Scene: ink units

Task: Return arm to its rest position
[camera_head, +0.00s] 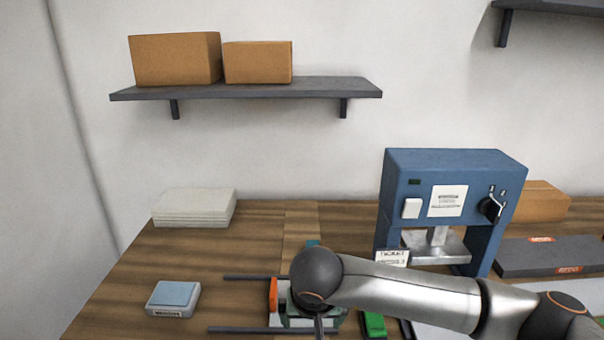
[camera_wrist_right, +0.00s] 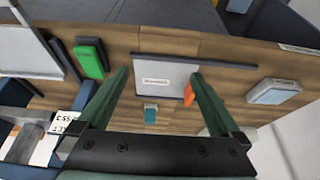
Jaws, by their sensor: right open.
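My right arm (camera_head: 410,297) comes in from the right in the head view, with its rounded wrist over the table's front middle. My right gripper (camera_wrist_right: 160,73) shows in the wrist view with its two dark green fingers spread apart and nothing held between them. Below and beyond the fingers lies a grey labelled plate (camera_wrist_right: 165,79), with an orange piece (camera_wrist_right: 188,93) at its side. In the head view the orange piece (camera_head: 273,295) stands just left of my wrist; my wrist partly hides the fixture there. My left gripper is not in view.
A blue press (camera_head: 440,165) stands behind my right forearm. Two dark rods (camera_head: 255,330) lie left of the wrist. A pale blue-topped block (camera_head: 173,297) and a white stack (camera_head: 194,205) are at left. A green object (camera_wrist_right: 91,61) lies beside the plate. Left-middle table is clear.

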